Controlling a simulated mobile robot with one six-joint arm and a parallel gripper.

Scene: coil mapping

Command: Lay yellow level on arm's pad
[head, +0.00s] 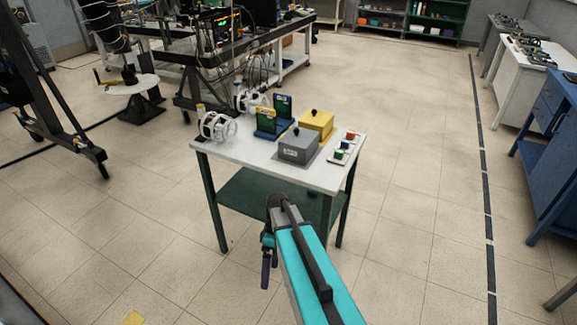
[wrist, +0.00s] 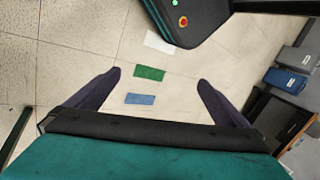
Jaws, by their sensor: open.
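No item is clearly recognisable as the yellow level. A small yellow piece (head: 265,112) sits in a blue-green holder (head: 266,131) on the white-topped table and may be it, but it is too small to tell. A round white pad (head: 143,84) on a black stand lies at the far left, beyond the table; a thin yellow and dark shape is at its left edge. My gripper (head: 267,272) hangs in front of the table, pointing down, apart from everything. In the wrist view my gripper (wrist: 160,79) is open, with nothing between its fingers.
The table (head: 228,156) also carries white coil frames (head: 217,127), a grey box (head: 298,146), a yellow box (head: 316,122) and small coloured blocks (head: 341,153). White, green (wrist: 149,73) and blue patches lie on the floor below. Open floor is right of the table; a blue cabinet (head: 556,140) stands beyond.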

